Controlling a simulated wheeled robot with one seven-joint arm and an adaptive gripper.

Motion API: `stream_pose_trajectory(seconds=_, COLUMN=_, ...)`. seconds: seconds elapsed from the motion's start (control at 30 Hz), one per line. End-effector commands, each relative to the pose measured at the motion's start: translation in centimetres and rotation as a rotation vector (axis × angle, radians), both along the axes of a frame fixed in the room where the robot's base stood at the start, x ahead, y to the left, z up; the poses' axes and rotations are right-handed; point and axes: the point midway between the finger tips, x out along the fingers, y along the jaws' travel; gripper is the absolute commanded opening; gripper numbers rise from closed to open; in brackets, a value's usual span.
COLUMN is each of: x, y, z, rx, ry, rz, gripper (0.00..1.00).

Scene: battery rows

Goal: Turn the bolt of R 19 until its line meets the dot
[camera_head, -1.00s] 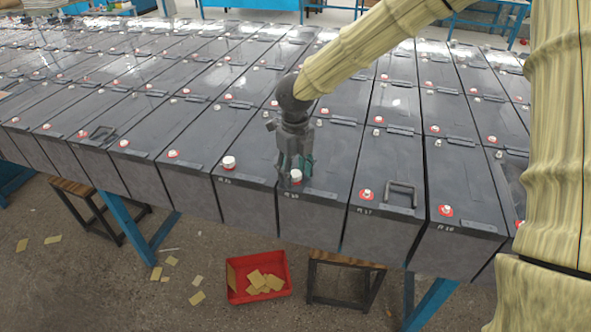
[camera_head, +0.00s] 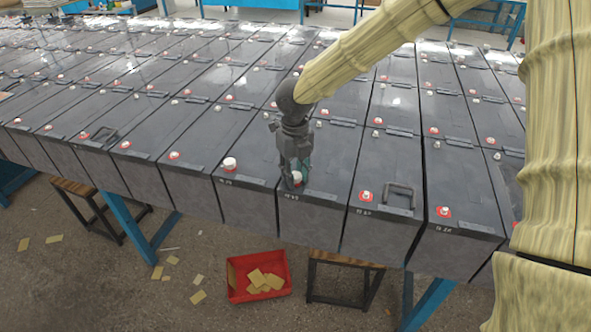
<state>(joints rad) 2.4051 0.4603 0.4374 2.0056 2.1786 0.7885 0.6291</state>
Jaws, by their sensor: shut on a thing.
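My gripper (camera_head: 295,179) points down at the front edge of a dark grey battery (camera_head: 312,205), near the middle of the view. It is shut on a pale-topped bolt (camera_head: 297,177) there, with red around its foot. The fingers partly cover the bolt, and I cannot make out its line or a dot. The battery's white label is too small and blurred to read surely as R 19. The battery to its left bears a similar large white-topped bolt (camera_head: 229,164).
Rows of batteries fill the bench. A raised dark handle (camera_head: 400,195) stands on the battery to the right, beside a red-ringed terminal (camera_head: 366,196). On the floor are a red bin (camera_head: 240,294) with yellowish pieces and a wooden stool (camera_head: 345,261). Air above the batteries is mostly clear.

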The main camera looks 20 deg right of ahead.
Motion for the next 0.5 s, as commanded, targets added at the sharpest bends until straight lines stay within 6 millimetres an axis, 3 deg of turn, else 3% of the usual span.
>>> stream_pose_trajectory(seconds=0.43, x=0.11, y=-0.07, z=0.1, rx=-0.001, ry=-0.002, rz=-0.043, gripper=0.05)
stream_pose_trajectory(seconds=0.47, x=0.11, y=-0.07, z=0.1, rx=-0.001, ry=-0.002, rz=-0.042, gripper=0.34)
stream_pose_trajectory(seconds=0.5, x=0.11, y=-0.07, z=0.09, rx=-0.001, ry=-0.002, rz=-0.042, gripper=0.41)
